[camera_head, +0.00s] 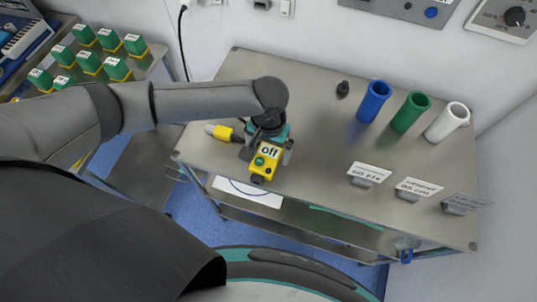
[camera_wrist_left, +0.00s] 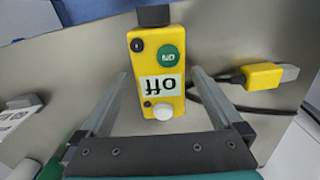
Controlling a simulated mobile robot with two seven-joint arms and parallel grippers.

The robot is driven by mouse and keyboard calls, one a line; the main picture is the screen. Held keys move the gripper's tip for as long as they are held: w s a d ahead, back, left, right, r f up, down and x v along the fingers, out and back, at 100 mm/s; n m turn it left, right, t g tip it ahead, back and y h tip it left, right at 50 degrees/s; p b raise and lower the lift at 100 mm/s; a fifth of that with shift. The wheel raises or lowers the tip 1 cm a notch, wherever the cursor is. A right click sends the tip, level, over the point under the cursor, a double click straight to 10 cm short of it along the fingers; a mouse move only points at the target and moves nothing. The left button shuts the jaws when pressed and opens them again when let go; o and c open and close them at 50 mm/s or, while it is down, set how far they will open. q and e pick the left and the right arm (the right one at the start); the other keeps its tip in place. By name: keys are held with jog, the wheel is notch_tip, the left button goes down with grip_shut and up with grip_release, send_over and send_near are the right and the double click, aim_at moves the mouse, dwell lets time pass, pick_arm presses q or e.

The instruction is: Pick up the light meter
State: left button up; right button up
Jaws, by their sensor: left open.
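The light meter (camera_head: 265,160) is a yellow box with an "off" label and a green round button. It is at the left part of the metal table. In the left wrist view the yellow light meter (camera_wrist_left: 157,105) shows its label upside down, with a white knob and a dark end piece. My left gripper (camera_head: 270,143) is above it, partly hiding it in the head view. In the wrist view the open fingers of my left gripper (camera_wrist_left: 160,73) appear on either side of the meter, with gaps visible; whether they reach its depth I cannot tell. My right gripper is not in view.
A yellow and white plug-like piece (camera_head: 222,132) lies beside the meter, with a dark cable in the wrist view. Blue (camera_head: 373,101), green (camera_head: 410,112) and white (camera_head: 447,122) cylinders stand on the metal table (camera_head: 310,120). Several label stands (camera_head: 369,174) are at the front right.

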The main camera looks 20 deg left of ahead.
pick_arm(q)
jog(key=c, duration=1.4)
jog(key=shift+c, duration=0.6)
jog(key=shift+r, duration=0.15)
